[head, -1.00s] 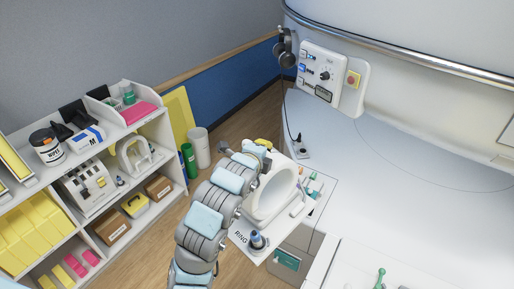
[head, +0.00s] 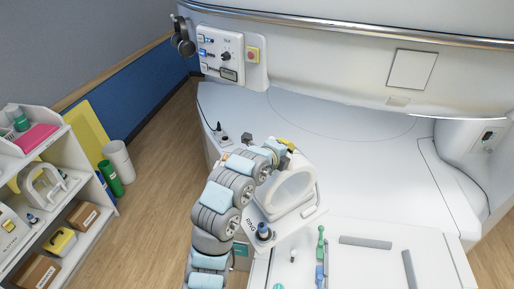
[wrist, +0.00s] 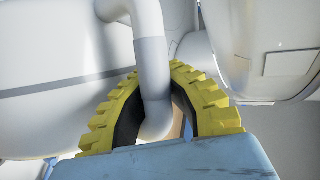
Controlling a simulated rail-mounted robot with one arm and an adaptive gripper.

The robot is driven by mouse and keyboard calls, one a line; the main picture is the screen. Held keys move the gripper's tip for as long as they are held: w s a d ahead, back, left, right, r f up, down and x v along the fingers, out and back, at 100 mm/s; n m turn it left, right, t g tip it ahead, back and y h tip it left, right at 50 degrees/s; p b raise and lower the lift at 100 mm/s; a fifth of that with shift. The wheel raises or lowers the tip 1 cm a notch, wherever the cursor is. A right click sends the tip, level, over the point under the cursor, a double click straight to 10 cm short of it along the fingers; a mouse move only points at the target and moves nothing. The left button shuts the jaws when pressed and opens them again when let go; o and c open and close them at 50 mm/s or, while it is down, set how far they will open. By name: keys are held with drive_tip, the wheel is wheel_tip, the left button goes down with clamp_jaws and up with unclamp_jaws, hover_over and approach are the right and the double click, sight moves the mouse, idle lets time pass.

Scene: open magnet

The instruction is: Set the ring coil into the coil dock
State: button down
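The ring coil (head: 259,213) is a white upright ring on a white base marked RING, with a dark blue-topped plug at its front corner. My gripper (head: 284,148) is at the top of the ring. In the wrist view, the yellow ribbed fingers of my gripper (wrist: 158,100) are closed around a white and grey tube of the ring coil (wrist: 151,62). I cannot clearly identify the coil dock; part of the table is hidden behind the coil and arm.
The white table (head: 340,268) carries a green piece (head: 321,242), a blue piece (head: 320,274) and grey pads (head: 365,242). A small dark socket unit (head: 221,135) sits on the magnet's ledge. Shelves (head: 75,205) stand at left, with open floor between.

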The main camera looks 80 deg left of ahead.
drive_tip(key=w+d+f+m+t+h+b, duration=0.25)
drive_tip(key=w+d, duration=0.45)
drive_tip(key=w, duration=0.5)
drive_tip(key=w+d+f+m+t+h+b, duration=0.1)
drive_tip(key=w+d+f+m+h+b, duration=0.2)
drive_tip(key=w+d, duration=0.65)
drive_tip(key=w+d+f+m+t+h+b, duration=0.1)
drive_tip(key=w+d+f+m+h, duration=0.25)
drive_tip(key=w, duration=1.15)
wheel_tip(320, 180, down, 9)
drive_tip(key=shift+w+d+p, duration=0.15)
drive_tip(key=shift+d+p, duration=0.05)
drive_tip(key=shift+p, duration=0.1)
drive_tip(key=shift+f, duration=0.15)
drive_tip(key=shift+s+a+b, duration=0.25)
drive_tip(key=shift+s+b, duration=0.6)
drive_tip(key=shift+b, duration=0.55)
